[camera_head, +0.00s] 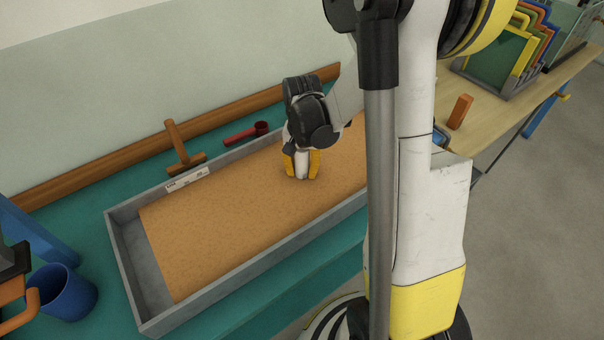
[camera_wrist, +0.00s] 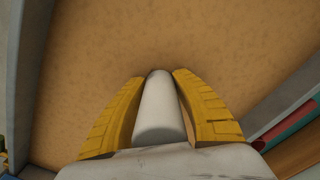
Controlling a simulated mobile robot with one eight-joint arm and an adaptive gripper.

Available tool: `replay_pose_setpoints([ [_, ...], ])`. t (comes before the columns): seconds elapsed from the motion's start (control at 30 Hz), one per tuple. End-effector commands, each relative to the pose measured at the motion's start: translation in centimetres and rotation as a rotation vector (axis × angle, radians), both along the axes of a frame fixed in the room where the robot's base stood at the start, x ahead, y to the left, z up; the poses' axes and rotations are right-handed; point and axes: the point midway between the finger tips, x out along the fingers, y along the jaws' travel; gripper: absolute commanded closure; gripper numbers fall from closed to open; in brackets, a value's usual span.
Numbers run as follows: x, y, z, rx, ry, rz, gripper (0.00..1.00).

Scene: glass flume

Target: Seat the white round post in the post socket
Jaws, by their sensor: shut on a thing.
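The white round post (camera_head: 302,166) is between the yellow fingers of my gripper (camera_head: 301,168), which is shut on it. In the wrist view the post (camera_wrist: 159,108) points away from the palm between both fingers of my gripper (camera_wrist: 160,80). The post's lower end is close to the sandy surface (camera_head: 240,210) in the grey tray; I cannot tell whether it touches. The post socket does not show in either view.
The grey tray (camera_head: 124,262) has raised walls. Behind it lie a wooden T-shaped tool (camera_head: 177,145) and a red-handled tool (camera_head: 240,136). A blue cup (camera_head: 66,296) stands at the left. An orange block (camera_head: 460,111) stands on the right-hand table.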

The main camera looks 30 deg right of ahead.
Motion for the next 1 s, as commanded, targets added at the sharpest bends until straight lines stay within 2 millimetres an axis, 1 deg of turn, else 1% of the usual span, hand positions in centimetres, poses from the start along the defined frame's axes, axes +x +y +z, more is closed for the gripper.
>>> replay_pose_setpoints([
  [0.13,0.0,0.0,0.2,0.000,0.000,0.000,1.00],
  [0.27,0.0,0.0,-0.3,0.000,0.000,0.000,1.00],
  [0.3,0.0,0.0,-0.1,0.000,0.000,0.000,0.56],
  [0.33,0.0,0.0,-0.1,0.000,0.000,0.000,0.47],
  [0.63,0.0,0.0,0.0,0.000,0.000,0.000,0.47],
  [0.73,0.0,0.0,0.6,0.000,0.000,0.000,0.47],
  [0.87,0.0,0.0,3.0,0.000,0.000,0.000,0.47],
  [1.0,0.0,0.0,6.4,0.000,0.000,0.000,0.47],
])
